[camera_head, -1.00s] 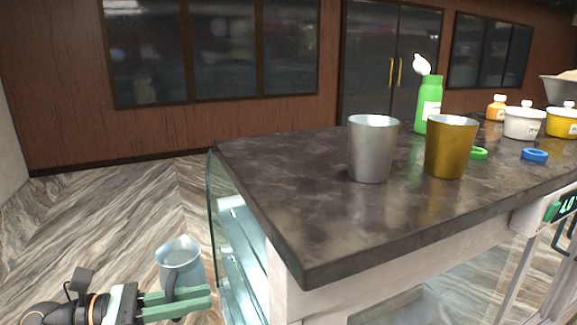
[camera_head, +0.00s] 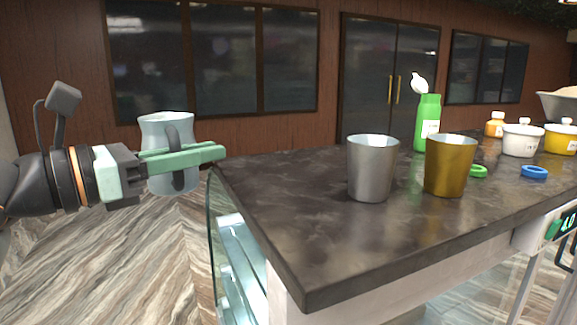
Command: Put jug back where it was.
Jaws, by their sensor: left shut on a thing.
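A pale blue-grey jug (camera_head: 160,132) with a dark handle is in the head view, upright, left of the counter. My left gripper (camera_head: 190,157) is shut on the jug's handle and holds the jug in the air beyond the counter's left end. The dark stone counter (camera_head: 270,220) has clear surface at its left end and front. My right gripper is not in view.
A silver cup (camera_head: 371,170) and a gold cup (camera_head: 449,167) stand on the counter. Behind them is a green bottle (camera_head: 427,125). A green ring (camera_head: 479,171), a blue ring (camera_head: 534,172) and several lidded pots, including a white one (camera_head: 521,141), are at the right.

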